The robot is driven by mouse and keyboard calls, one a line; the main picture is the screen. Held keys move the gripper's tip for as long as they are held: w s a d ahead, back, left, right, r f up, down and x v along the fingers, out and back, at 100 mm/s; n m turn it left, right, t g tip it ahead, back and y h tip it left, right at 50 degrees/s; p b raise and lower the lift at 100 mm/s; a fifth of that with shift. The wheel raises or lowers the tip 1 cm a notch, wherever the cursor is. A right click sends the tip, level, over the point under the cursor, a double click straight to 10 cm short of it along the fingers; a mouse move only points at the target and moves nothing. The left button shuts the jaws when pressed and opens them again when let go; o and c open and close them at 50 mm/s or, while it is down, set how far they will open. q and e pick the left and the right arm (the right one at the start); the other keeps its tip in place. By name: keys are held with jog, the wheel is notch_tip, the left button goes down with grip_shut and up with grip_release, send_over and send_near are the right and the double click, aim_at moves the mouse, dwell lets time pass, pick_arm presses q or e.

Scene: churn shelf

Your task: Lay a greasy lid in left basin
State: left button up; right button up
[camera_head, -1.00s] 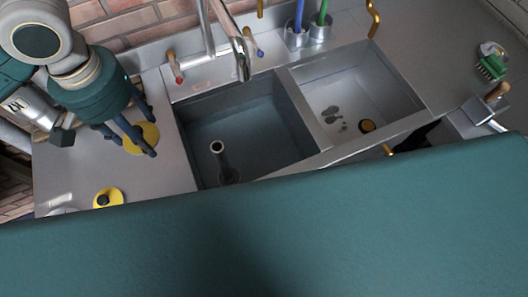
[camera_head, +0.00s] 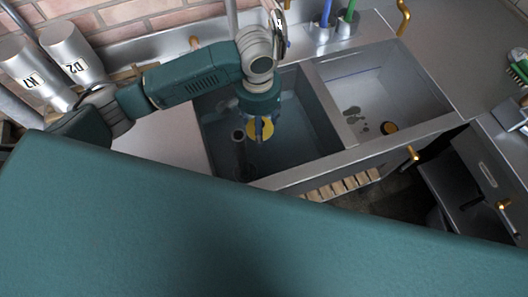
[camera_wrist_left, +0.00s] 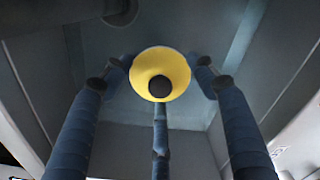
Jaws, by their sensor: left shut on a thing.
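A round yellow lid (camera_head: 267,131) with a dark knob is held over the left basin (camera_head: 318,108). My left gripper (camera_head: 259,128) points down with its fingers around the lid. In the left wrist view the yellow lid (camera_wrist_left: 150,63) sits between the dark blue fingers, with the basin walls around it. I cannot tell how far the lid is above the basin floor. A dark upright pipe (camera_head: 239,136) stands in the basin to the left of the gripper. My right gripper is not in view.
Metal canisters (camera_head: 72,50) stand at the back left. The left counter (camera_head: 165,143) is partly hidden by my arm.

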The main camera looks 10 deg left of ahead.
pick_arm(q)
send_over(263, 151)
notch_tip(263, 151, down, 8)
jog(key=shift+f, duration=2.15)
jog(key=shift+f, duration=0.15)
jog(key=o, duration=1.2)
notch_tip(263, 151, up, 12)
jog(key=shift+r, duration=0.2)
